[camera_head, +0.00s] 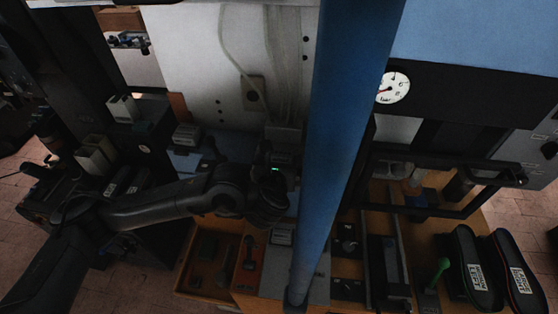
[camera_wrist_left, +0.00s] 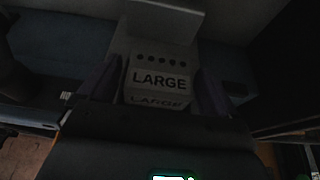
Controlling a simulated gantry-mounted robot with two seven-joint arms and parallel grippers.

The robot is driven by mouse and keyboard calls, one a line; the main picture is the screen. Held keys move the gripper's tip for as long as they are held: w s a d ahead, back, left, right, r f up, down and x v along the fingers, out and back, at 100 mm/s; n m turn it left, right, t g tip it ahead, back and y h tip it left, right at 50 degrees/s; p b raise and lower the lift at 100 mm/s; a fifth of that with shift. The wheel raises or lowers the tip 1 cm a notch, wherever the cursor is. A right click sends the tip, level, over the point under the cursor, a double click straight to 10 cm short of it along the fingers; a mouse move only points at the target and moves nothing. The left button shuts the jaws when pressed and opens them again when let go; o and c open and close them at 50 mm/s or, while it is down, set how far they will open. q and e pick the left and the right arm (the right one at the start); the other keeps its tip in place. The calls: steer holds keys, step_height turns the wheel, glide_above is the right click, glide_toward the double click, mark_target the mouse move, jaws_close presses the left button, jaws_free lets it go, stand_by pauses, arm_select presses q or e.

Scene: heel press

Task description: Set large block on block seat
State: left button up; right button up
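The large block (camera_wrist_left: 158,82), pale grey with the word LARGE and a row of dark holes, sits between the two fingers of my left gripper (camera_wrist_left: 158,88) in the left wrist view. The fingers appear to close on its two sides. A plain grey piece (camera_wrist_left: 165,18) stands just behind the block; I cannot tell whether it is the block seat or whether the block touches it. In the head view my left gripper (camera_head: 277,160) is in front of the pale machine panel, and the block there is dark and mostly hidden. My right gripper is not in view.
A wooden tray (camera_head: 183,283) with dark tools lies below my left arm. Other grey blocks (camera_head: 187,135) stand left of the gripper. At the right are a pressure gauge (camera_head: 392,88), a black frame (camera_head: 455,212), a green-handled tool (camera_head: 440,268) and two dark shoes (camera_head: 472,262).

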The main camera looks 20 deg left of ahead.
arm_select(q)
steer(key=shift+o, duration=0.5)
steer(key=shift+f, duration=0.1)
steer(key=shift+s, duration=0.1)
steer(key=shift+s+d, duration=0.1)
steer(key=shift+s, duration=0.05)
steer(key=p+v, duration=0.4)
steer(key=v, duration=0.6)
steer(key=shift+r+p, duration=0.25)
steer(key=shift+p, duration=0.05)
steer(key=shift+s, duration=0.15)
